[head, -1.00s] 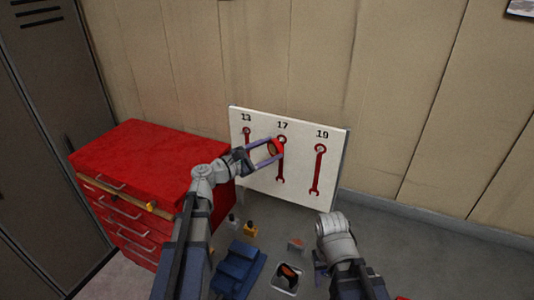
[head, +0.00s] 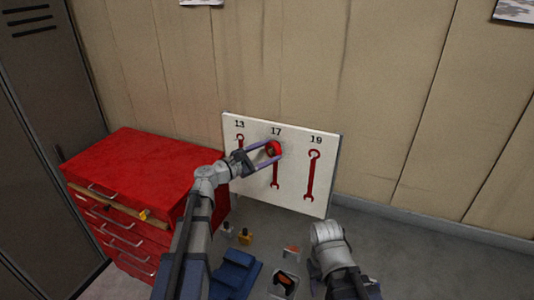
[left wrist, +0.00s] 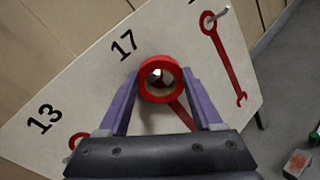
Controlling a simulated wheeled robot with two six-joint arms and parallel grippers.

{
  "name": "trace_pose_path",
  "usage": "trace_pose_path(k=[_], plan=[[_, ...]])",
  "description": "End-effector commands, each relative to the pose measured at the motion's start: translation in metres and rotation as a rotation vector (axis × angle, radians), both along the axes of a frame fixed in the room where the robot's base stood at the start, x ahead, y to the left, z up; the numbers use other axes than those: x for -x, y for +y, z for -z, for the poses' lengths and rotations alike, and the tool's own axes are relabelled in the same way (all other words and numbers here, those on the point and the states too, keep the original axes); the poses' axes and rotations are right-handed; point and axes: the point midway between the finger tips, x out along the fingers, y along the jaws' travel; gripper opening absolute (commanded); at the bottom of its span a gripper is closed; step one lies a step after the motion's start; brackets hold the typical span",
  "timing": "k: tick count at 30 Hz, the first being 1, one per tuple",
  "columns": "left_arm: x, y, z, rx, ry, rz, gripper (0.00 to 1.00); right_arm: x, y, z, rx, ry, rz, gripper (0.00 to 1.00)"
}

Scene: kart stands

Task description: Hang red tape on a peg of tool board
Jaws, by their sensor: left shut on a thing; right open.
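The red tape (head: 273,149) is a ring with a brown inner side, held upright in front of the white tool board (head: 294,189) under the number 17. It also shows in the left wrist view (left wrist: 160,92), where a bright peg tip and part of the red wrench mark show through its hole. My left gripper (head: 269,153) is shut on the tape, with its two purple fingers on either side of the ring. I cannot tell whether the tape touches the board. A bare metal peg (left wrist: 223,13) sticks out at the top of the 19 mark. My right gripper (head: 316,280) is low at the right, mostly hidden behind its own wrist.
A red drawer cabinet (head: 140,160) stands left of the board, with its top drawer slightly open. Below the board are a blue object (head: 234,275), a yellow item (head: 246,237) and a small tray (head: 285,283). The wall is close behind.

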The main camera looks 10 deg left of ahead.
Motion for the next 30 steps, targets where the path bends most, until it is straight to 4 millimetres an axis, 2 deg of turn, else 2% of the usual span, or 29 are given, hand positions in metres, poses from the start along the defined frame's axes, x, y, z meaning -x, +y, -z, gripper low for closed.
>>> trace_pose_path(k=[14,15,23,30], plan=[[-0.006,0.002,0.0,-0.002,0.001,-0.008,0.0,0.0,0.0,0.0,0.0,0.0,0.0,0.5],[-0.006,0.002,0.0,-0.002,0.001,-0.008,0.71,0.0,0.0,0.0,0.0,0.0,0.0,0.5],[-0.001,0.006,0.0,-0.001,0.001,-0.01,1.0,0.0,0.0,0.0,0.0,0.0,0.0,0.5],[0.031,0.03,-0.001,-0.001,-0.001,-0.01,1.0,0.0,0.0,-0.001,0.0,0.0,0.0,0.5]])
